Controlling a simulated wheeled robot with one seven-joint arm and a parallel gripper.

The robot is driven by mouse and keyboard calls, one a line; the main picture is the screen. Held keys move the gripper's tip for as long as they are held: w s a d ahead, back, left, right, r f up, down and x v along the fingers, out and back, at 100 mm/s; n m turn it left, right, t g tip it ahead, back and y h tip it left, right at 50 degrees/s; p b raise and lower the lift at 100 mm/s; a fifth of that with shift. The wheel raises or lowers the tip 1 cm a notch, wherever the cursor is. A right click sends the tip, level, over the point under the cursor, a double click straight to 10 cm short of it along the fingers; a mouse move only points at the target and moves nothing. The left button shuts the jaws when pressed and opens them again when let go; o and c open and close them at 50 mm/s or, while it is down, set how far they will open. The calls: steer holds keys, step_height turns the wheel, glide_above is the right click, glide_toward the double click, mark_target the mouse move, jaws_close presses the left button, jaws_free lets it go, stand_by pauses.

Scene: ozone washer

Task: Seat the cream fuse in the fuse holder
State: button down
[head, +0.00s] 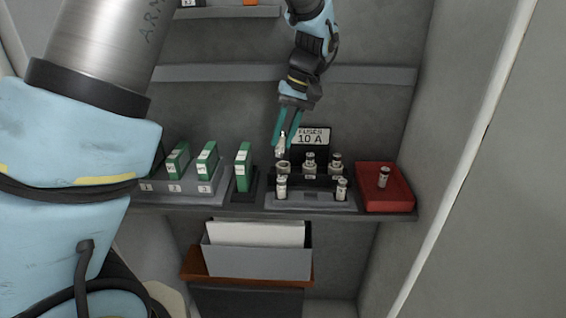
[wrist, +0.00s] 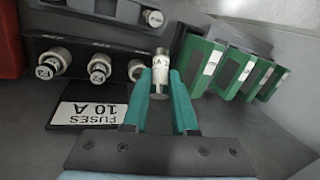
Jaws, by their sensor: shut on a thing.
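My gripper (head: 280,142) is shut on the cream fuse (head: 281,145), which is roughly upright. In the wrist view the teal fingertips (wrist: 161,92) grip this fuse (wrist: 161,70), with its metal ends showing. The black fuse holder (head: 322,181) stands on the shelf below, with a row of three round positions. The held fuse is just above the leftmost position (head: 283,168) in the head view. I cannot tell whether it touches it. The other two positions bear capped fuses (head: 309,162) (head: 335,162). In the wrist view a finger partly hides the nearest position (wrist: 136,69).
Two more fuses (head: 282,187) (head: 342,189) stand in the grey tray in front. A red tray (head: 400,197) at right holds one fuse (head: 384,177). Green modules (head: 207,161) stand at left. A "FUSES 10 A" sign (head: 311,137) rises behind the holder.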

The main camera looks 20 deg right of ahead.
mark_target(283, 171)
steer(key=shift+r, duration=0.15)
step_height(283, 171, down, 9)
steer(key=p, duration=0.3)
steer(key=shift+p, duration=0.35)
steer(key=shift+f, duration=0.35)
steer(key=shift+f, duration=0.2)
steer(key=c, duration=0.7)
jaws_free()
steer(key=shift+b, duration=0.3)
steer(key=b+v, duration=0.4)
steer(key=v, duration=0.6)
steer(key=shift+r, duration=0.45)
